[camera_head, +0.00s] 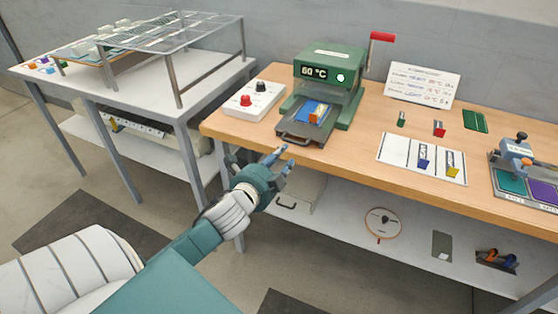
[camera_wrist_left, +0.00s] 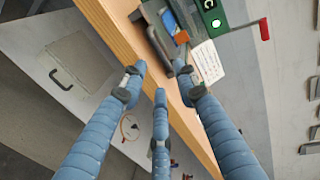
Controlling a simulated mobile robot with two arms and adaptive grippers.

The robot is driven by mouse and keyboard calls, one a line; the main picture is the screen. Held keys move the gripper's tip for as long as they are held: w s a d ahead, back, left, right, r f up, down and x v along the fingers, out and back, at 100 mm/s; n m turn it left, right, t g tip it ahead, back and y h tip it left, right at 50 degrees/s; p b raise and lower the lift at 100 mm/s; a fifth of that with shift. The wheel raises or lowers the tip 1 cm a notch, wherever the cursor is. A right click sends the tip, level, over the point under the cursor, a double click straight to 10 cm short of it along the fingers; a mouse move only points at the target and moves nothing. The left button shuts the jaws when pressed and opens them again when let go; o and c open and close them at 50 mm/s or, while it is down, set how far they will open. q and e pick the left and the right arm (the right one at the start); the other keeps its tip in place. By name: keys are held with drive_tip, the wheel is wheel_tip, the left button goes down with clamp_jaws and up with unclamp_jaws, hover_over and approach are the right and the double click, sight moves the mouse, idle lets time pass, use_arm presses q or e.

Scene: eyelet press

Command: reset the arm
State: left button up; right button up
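My left gripper (camera_head: 274,163) hangs in front of the table edge, near the left corner and below the tabletop's front. Its blue fingers are spread with nothing between them; they also show in the left wrist view (camera_wrist_left: 160,80). The green press (camera_head: 326,80) stands on the wooden table beyond the gripper, with a red lever (camera_head: 382,37) at its right and a "60 °C" display. A blue piece with an orange part (camera_head: 314,112) sits in the press opening. The gripper appears apart from the press. My right gripper is in neither view.
A white control box (camera_head: 253,100) with red and black knobs stands left of the press. A white card mat (camera_head: 422,160) and a clamp fixture (camera_head: 520,165) lie to the right. The wooden table edge (camera_head: 350,172) and lower shelf (camera_head: 345,232) are close to the gripper.

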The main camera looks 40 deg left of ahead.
use_arm(q)
drive_tip(key=shift+v, duration=0.8)
drive_tip(key=s+d+f+n+g, duration=0.15)
drive_tip(key=s+f, duration=0.25)
drive_tip(key=f, duration=0.9)
drive_tip(key=s+f+n+g+h, duration=0.1)
drive_tip(key=s+f+n+g, duration=0.25)
drive_tip(key=f, duration=0.95)
drive_tip(key=s+f+n+g, duration=0.2)
drive_tip(key=s+f, duration=0.3)
drive_tip(key=f, duration=0.8)
drive_tip(key=s+d+f+n+g+h, duration=0.1)
drive_tip(key=s+d+f+n+g, duration=0.1)
drive_tip(key=s+d+f, duration=0.2)
drive_tip(key=s+d+f+n+g, duration=0.2)
drive_tip(key=s+d+f, duration=0.3)
drive_tip(key=s+f, duration=0.5)
drive_tip(key=s+d+f+n+g+h, duration=0.1)
drive_tip(key=s+d+f+g, duration=0.2)
drive_tip(key=s, duration=1.5)
wheel_tip(320, 180, down, 4)
drive_tip(key=shift+s+d+f+n+h, duration=0.2)
drive_tip(key=shift+s+d+n+h, duration=0.15)
drive_tip(key=shift+d, duration=0.6)
